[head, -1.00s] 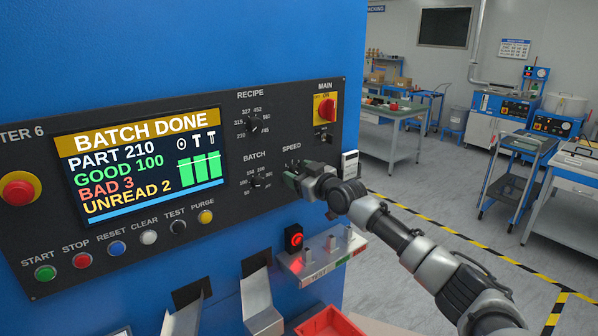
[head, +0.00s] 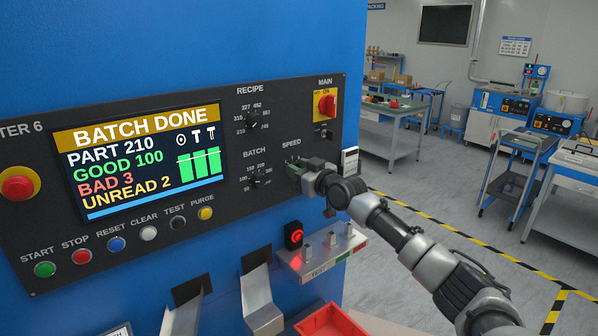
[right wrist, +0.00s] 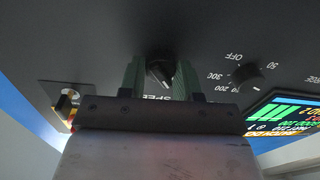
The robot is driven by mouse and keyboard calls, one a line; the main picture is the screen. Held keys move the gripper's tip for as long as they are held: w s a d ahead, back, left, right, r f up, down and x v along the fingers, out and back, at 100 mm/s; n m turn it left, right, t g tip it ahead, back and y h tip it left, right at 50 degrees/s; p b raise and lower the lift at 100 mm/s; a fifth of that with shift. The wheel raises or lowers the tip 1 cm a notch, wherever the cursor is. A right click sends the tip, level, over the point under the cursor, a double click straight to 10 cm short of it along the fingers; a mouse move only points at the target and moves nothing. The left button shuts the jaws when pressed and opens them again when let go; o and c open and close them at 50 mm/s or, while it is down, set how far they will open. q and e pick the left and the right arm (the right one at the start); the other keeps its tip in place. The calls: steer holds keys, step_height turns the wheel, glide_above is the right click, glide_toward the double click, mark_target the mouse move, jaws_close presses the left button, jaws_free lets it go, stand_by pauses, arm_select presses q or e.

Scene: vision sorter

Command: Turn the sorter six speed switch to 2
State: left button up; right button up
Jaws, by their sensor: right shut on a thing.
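The sorter six speed switch, a small dark knob (right wrist: 159,68), shows in the right wrist view between my two green finger pads. My right gripper (right wrist: 158,80) is shut on it. In the head view my right gripper (head: 294,170) is at the panel just under the SPEED label (head: 291,142) and hides the switch and most of its marks. I cannot read which number the switch points to. My left gripper is not in view.
The batch knob (head: 258,179) is left of my right gripper and the recipe knob (head: 253,124) above it. The red main switch (head: 326,106) is up to the right. A ledge with a red-lit button (head: 294,236) and metal chutes (head: 259,299) are below.

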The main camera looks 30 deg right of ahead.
steer(key=shift+f+m+b, duration=0.1)
steer(key=shift+m+b, duration=0.35)
steer(key=shift+m, duration=3.45)
steer(key=o, duration=0.9)
steer(key=shift+o, duration=0.2)
